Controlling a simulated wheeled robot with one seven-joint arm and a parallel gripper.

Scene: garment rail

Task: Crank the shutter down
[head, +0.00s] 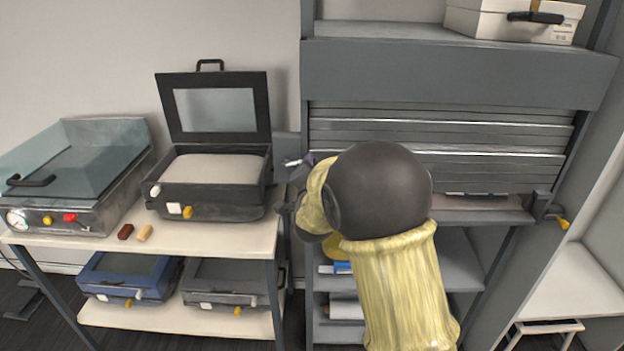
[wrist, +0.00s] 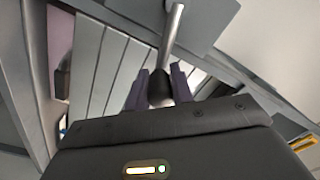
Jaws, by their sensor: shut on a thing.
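The shutter (head: 480,135) of grey slats hangs partly lowered in the cabinet's upper bay, with a narrow gap under its lower edge. It also shows in the wrist view (wrist: 100,70), left of my fingers. My gripper (wrist: 159,88) is shut on the dark knob at the end of a silver crank rod (wrist: 174,35). In the head view my gripper (head: 302,163) is at the cabinet's left post, and my arm hides much of the crank and the shutter's lower left.
A bench (head: 210,235) with an open-lidded black case (head: 215,190) and a clear-lidded machine (head: 75,180) stands left of the cabinet. A yellow-tipped fitting (head: 561,222) sticks out at the cabinet's right post. A white box (head: 480,18) sits on top.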

